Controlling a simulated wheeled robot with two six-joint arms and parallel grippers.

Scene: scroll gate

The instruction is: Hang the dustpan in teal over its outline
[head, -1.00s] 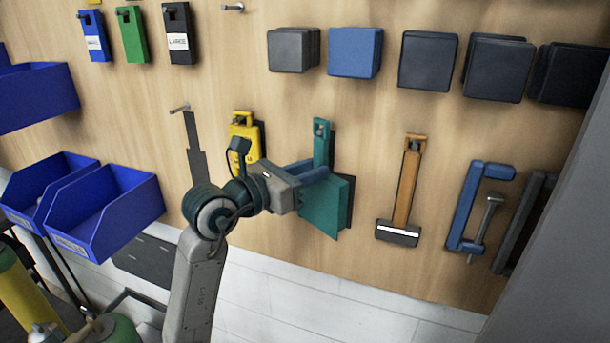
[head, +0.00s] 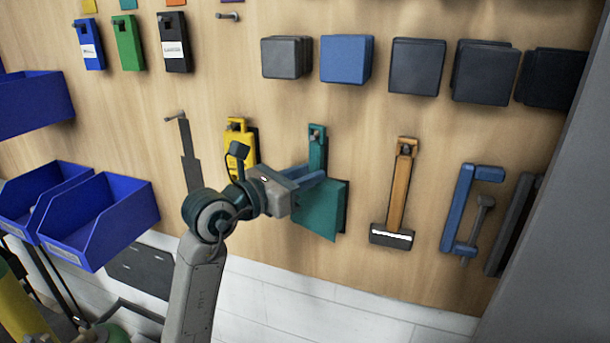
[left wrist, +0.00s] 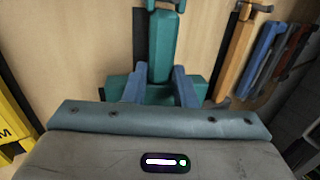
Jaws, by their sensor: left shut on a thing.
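The teal dustpan (head: 322,212) hangs upright against the wooden board, its handle up. The hole at the top of its handle (head: 316,152) lies at a grey peg; I cannot tell how far the peg passes through. A thin dark edge of its outline shows beside it. In the left wrist view the dark outline (left wrist: 139,45) shows left of the teal handle (left wrist: 163,45). My left gripper (head: 318,178) is shut on the dustpan's handle, and its blue fingers (left wrist: 160,88) flank it in the left wrist view. My right gripper is out of view.
A yellow tool (head: 236,138) hangs close left of the dustpan, partly behind my arm. An orange-handled brush (head: 397,195) and a blue clamp-like tool (head: 460,208) hang to the right. Blue bins (head: 105,215) jut out at left. An empty grey outline (head: 189,150) has a bare peg.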

